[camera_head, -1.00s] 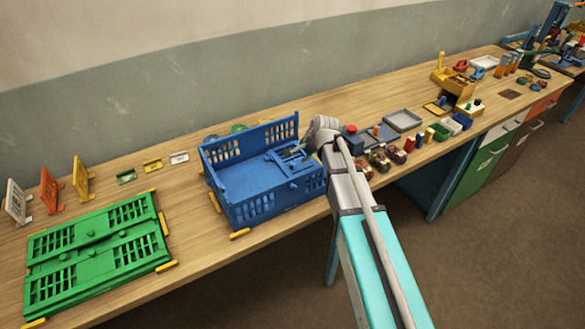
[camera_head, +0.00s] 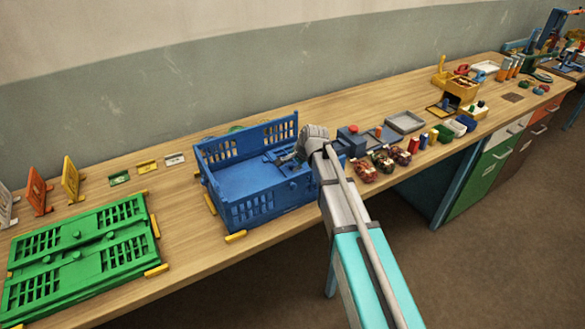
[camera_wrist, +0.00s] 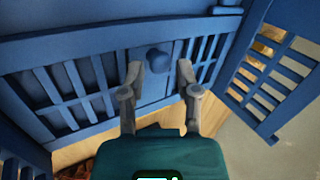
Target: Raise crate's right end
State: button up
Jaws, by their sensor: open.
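The blue crate (camera_head: 252,211) stands on the bench with its long back and front slatted walls upright. Its right end panel (camera_head: 278,155) seems to lie folded down inside, partly hidden by my wrist. My gripper (camera_head: 290,155) is over the crate's right part. In the wrist view, the slatted panel (camera_wrist: 92,80) spans the picture and carries a round blue knob (camera_wrist: 158,60). My gripper (camera_wrist: 160,72) is open, one finger on each side of the knob; I cannot tell if they touch it. A standing slatted wall (camera_wrist: 262,78) is at the right.
A folded green crate (camera_head: 80,255) lies to the left on the bench. Small yellow stops (camera_head: 236,237) sit by the blue crate. Jars (camera_head: 383,160), a red-topped block (camera_head: 352,140) and a grey tray (camera_head: 405,122) stand to the right. Small coloured stands are at the left back.

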jog(key=shift+w+f, duration=0.1)
jog(key=shift+f, duration=0.1)
grip_shut()
dwell(0.3)
